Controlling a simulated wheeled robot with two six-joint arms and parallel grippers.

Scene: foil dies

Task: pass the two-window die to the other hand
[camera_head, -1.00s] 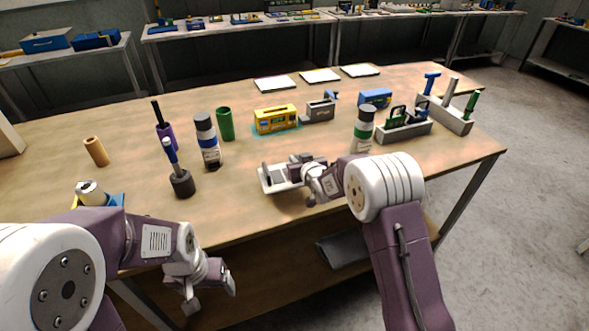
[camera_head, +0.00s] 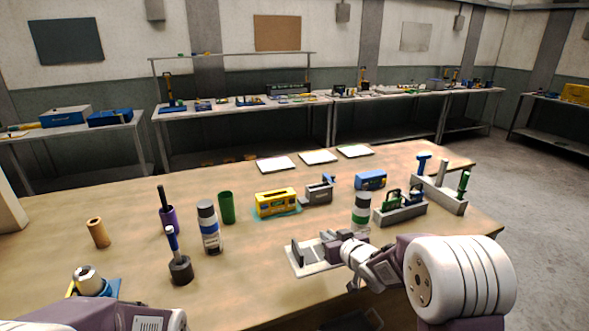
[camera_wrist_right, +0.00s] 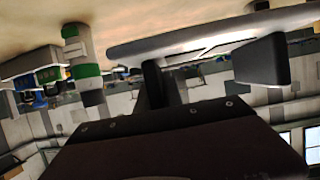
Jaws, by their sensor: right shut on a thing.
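The two-window die seems to be the pale flat plate (camera_head: 306,268) in the right hand. It is above the near part of the table, and its windows cannot be made out. My right gripper (camera_head: 327,246) is shut on it, coming in from the right. In the right wrist view the plate (camera_wrist_right: 205,36) lies across the dark fingers (camera_wrist_right: 208,75), and the exact grip is partly hidden. Only a piece of my left arm shows at the lower left of the head view; its gripper is out of the picture.
A yellow box (camera_head: 276,203), grey box (camera_head: 318,193) and blue box (camera_head: 370,180) stand farther back. The table between is clear.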

